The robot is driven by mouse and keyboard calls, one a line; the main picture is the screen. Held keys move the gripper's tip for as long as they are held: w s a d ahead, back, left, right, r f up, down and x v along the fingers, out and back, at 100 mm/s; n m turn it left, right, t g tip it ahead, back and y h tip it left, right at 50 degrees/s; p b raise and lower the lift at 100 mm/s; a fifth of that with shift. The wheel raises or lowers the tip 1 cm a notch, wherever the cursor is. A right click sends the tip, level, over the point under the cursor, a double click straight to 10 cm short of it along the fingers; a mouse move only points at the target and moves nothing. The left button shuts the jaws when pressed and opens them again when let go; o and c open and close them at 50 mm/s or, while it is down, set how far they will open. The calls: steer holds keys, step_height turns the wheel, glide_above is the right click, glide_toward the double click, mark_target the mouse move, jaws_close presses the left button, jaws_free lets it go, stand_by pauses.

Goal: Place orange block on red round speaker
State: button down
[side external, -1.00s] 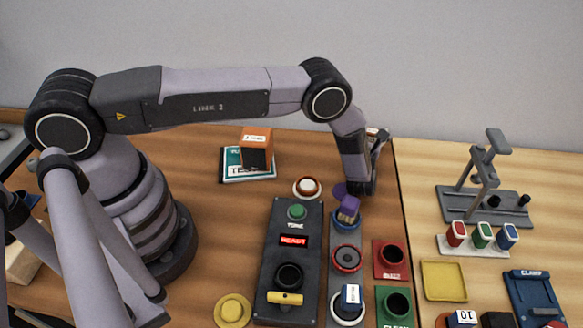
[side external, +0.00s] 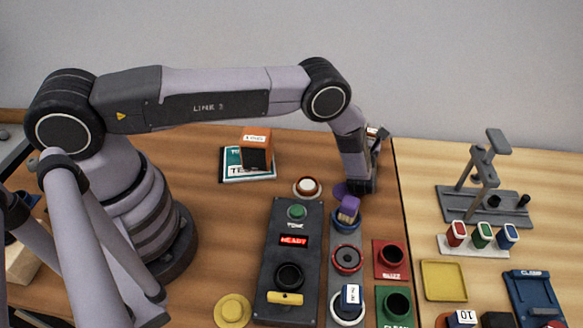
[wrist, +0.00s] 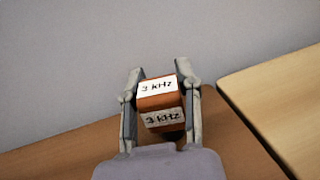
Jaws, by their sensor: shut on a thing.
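An orange block (wrist: 160,102) with white "3 kHz" labels sits between the two fingers of my gripper (wrist: 161,98) in the wrist view. The fingers are shut on its sides. In the side view my gripper (side external: 377,150) is at the back, beyond the row of round speakers, and mostly hides the block. The red round speaker (side external: 347,258), a red ring with a dark centre, lies on a grey strip nearer the camera. Its top is bare.
A purple block (side external: 349,207) stands on the blue speaker behind the red one. A blue block (side external: 351,295) stands on the white speaker in front. A dark console (side external: 270,262) lies left; red (side external: 380,270) and green sockets lie right. An orange-black block (side external: 256,148) rests at the back.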

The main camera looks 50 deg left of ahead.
steer(key=shift+r, duration=0.1)
step_height(320, 180, up, 3)
steer(key=shift+f, duration=0.2)
steer(key=s+a+r, duration=0.3)
steer(key=s+r, duration=0.5)
steer(key=s, duration=0.1)
steer(key=s+a+r+h, duration=0.1)
steer(key=s+a+r, duration=0.2)
steer(key=s+r, duration=0.6)
steer(key=shift+s+a+r+m+t, duration=0.2)
steer(key=shift+s+a+m+t, duration=0.15)
steer(key=shift+a+m+t, duration=0.05)
steer(key=shift+f, duration=0.1)
steer(key=w+d+f+y, duration=0.1)
steer(key=w+d+f, duration=0.3)
steer(key=f, duration=0.3)
steer(key=shift+w+d+n+g, duration=0.4)
steer(key=shift+d, duration=0.25)
